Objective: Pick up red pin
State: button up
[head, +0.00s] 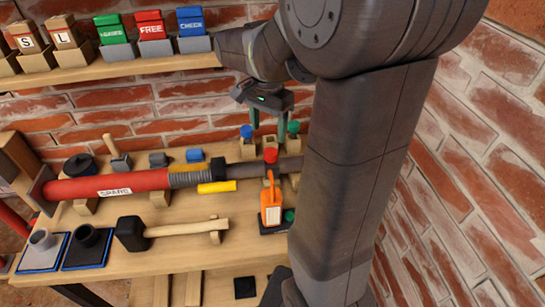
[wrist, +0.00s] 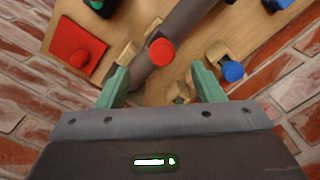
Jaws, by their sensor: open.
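The red pin (head: 270,156) shows its round red head at the right part of the grey rod of a long red cylinder (head: 110,185). An orange tag (head: 271,212) is just below it in the head view. In the wrist view the red pin (wrist: 162,51) appears in front of the grey rod (wrist: 185,35), roughly centred between my fingertips. My gripper (head: 269,120) is open and empty, pointing down above the back of the bench. Its green fingers also show in the wrist view (wrist: 160,72), apart from the pin. The pin's shaft is hidden.
A blue pin (head: 246,131) and a green pin (head: 293,127) stand in wooden blocks near my fingers. A hammer (head: 170,231) lies at the front. A shelf (head: 110,73) with labelled boxes is above left. Brick walls stand behind and at the right.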

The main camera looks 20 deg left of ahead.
aim_at(271, 151)
notch_tip(271, 151, down, 4)
jog(key=shift+w+r, duration=0.15)
jog(key=shift+w+f+p, duration=0.15)
jog(key=shift+w+f, duration=0.1)
jog(key=shift+f, duration=1)
jog(key=shift+w+f+p, duration=0.15)
jog(key=shift+w+f, duration=0.05)
jog(key=shift+f, duration=1.05)
jog(key=shift+c, duration=0.2)
jog(key=c, duration=1.1)
